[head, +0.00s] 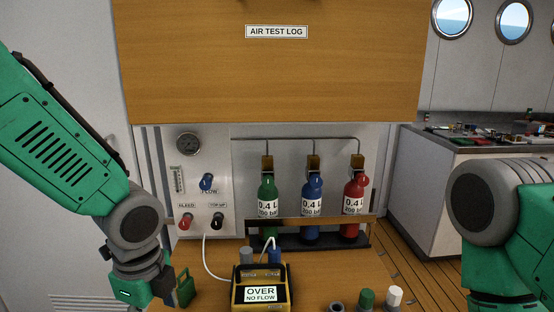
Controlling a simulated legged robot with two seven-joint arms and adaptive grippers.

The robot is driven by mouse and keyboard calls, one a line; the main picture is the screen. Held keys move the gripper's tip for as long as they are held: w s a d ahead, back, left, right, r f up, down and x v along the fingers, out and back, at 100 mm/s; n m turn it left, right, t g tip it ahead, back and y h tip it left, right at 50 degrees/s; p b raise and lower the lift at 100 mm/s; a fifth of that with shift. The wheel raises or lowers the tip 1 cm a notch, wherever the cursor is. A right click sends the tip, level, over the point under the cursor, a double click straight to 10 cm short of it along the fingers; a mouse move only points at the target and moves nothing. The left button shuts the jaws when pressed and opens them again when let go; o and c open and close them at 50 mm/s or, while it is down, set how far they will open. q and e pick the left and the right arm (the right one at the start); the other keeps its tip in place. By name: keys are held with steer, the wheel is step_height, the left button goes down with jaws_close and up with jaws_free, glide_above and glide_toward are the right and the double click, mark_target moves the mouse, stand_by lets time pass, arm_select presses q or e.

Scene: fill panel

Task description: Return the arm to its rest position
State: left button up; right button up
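My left arm comes in from the left edge and hangs down at the lower left. Its gripper (158,290) is at the bottom edge, left of the yellow analyser box. Its fingertips are cut off or hidden, so I cannot tell whether it is open or shut, and I see nothing held. My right arm is at the right edge, its lower part running out of the bottom. Its gripper is out of view.
A grey fill panel (218,155) carries a gauge and several knobs. Green (268,207), blue (312,208) and red (355,207) bottles stand in a rack. The yellow box (262,290) reads "OVER NO FLOW". Small capped items (366,298) stand at the counter's front.

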arm_select(q)
steer(key=s+f+n+h, duration=0.1)
steer(key=s+f+n, duration=0.25)
steer(key=f, duration=0.25)
steer(key=s+a+f+n, duration=0.1)
steer(key=s+f+n, duration=0.25)
steer(key=f, duration=0.25)
steer(key=s+f+n+h, duration=0.1)
steer(key=s+f+n, duration=0.25)
steer(key=f, duration=0.25)
steer(key=s+a+f+n+y, duration=0.1)
steer(key=s+a+f+n, duration=0.5)
steer(key=s+n, duration=0.3)
steer(key=shift+s+a+f+n+y, duration=0.25)
steer(key=shift+a+f+n+y, duration=0.1)
steer(key=shift+f, duration=0.4)
